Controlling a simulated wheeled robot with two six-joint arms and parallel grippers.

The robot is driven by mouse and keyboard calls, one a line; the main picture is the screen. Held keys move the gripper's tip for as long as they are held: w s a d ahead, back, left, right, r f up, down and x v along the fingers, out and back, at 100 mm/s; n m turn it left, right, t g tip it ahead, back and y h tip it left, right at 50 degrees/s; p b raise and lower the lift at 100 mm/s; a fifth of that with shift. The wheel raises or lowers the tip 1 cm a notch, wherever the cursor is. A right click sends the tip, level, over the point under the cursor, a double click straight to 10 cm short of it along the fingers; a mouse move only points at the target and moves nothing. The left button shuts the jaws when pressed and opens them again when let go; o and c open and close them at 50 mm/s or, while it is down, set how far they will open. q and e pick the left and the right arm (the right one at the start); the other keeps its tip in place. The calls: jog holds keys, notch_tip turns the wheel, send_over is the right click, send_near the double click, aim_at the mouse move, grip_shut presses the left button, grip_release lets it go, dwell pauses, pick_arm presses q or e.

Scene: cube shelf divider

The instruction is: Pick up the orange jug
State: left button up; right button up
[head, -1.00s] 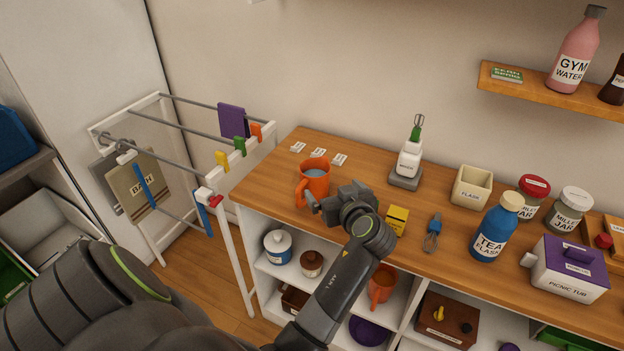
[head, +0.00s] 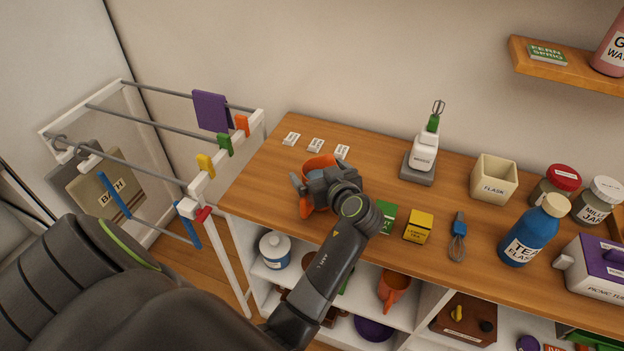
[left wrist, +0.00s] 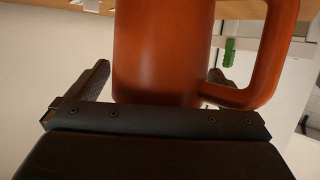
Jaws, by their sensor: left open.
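The orange jug (head: 319,161) stands upright near the left end of the wooden counter, mostly hidden behind my left gripper in the head view. My left gripper (head: 311,187) is open, with its fingers at the jug. In the left wrist view the jug (left wrist: 160,50) fills the space between the two spread fingers, with its handle (left wrist: 275,60) at the right. The right finger shows through the handle's opening; I cannot tell whether it passes through. The left finger stands apart from the jug's wall. My right gripper is out of view.
Small white labels (head: 315,145) lie behind the jug. A drying rack (head: 183,205) stands at the left. Another orange vessel (head: 393,288) sits on the shelf below.

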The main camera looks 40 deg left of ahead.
pick_arm(q)
jog(key=shift+s+d+r, duration=0.15)
jog(key=shift+d+r, duration=0.05)
jog(key=shift+d, duration=0.1)
jog(key=shift+s+d+r, duration=0.15)
jog(key=shift+d+r, duration=0.05)
jog(key=shift+d, duration=0.2)
jog(key=c, duration=0.7)
jog(key=shift+a+f, duration=0.1)
jog(key=shift+c, duration=1.9)
jog(key=shift+r, duration=0.2)
notch_tip(320, 180, up, 10)
jog(key=b, duration=0.1)
jog(key=shift+f, duration=0.15)
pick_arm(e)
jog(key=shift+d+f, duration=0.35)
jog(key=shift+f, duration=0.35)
